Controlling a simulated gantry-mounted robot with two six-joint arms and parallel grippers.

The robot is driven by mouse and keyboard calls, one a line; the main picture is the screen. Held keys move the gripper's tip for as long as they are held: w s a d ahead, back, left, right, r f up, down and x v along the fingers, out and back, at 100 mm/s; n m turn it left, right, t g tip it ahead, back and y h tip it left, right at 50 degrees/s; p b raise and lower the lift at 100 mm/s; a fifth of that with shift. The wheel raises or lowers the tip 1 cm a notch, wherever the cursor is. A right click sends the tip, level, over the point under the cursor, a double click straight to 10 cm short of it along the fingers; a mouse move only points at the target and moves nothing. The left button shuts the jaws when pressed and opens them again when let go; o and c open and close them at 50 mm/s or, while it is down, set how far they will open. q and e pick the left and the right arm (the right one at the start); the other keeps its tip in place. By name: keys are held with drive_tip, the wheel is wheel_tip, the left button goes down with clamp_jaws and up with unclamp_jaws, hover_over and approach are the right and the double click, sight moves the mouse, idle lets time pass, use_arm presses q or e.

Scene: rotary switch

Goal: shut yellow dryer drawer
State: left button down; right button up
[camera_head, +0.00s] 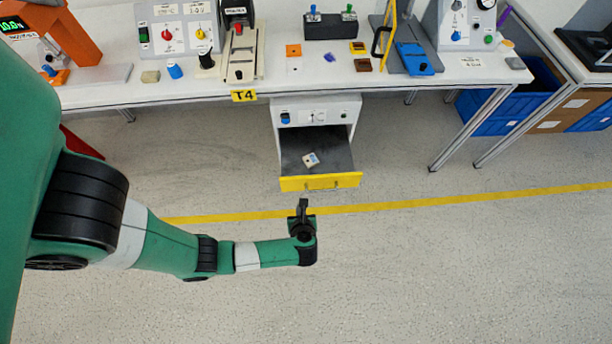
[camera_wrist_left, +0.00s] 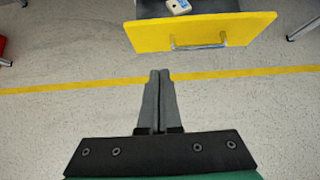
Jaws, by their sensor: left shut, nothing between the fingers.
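The dryer drawer with its yellow front (camera_head: 321,182) is pulled out below the white dryer housing (camera_head: 318,110), under the table. A small pale object (camera_head: 311,160) lies inside it. In the left wrist view the yellow front (camera_wrist_left: 203,33) shows at the top, with a metal handle (camera_wrist_left: 199,44) on it. My left gripper (camera_head: 303,203) is in front of the drawer, near its lower middle in the head view. In the left wrist view the left gripper (camera_wrist_left: 159,75) is shut, empty and apart from the drawer front. My right gripper is not in view.
The white workbench (camera_head: 160,92) above carries several switch boxes and small parts. A yellow T4 label (camera_head: 243,96) sits on its edge. Blue bins (camera_head: 505,105) stand under the table at the right. The floor around the drawer, with a yellow line (camera_head: 450,201), is clear.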

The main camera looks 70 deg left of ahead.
use_arm(q)
drive_tip(key=b, duration=0.7)
approach(297, 180)
drive_tip(key=x, duration=0.5)
drive_tip(key=shift+f, duration=0.55)
drive_tip(key=shift+a, duration=0.25)
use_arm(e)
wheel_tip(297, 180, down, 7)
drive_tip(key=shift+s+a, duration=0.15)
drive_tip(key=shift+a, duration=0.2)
use_arm(q)
drive_tip(key=shift+w+a, duration=0.1)
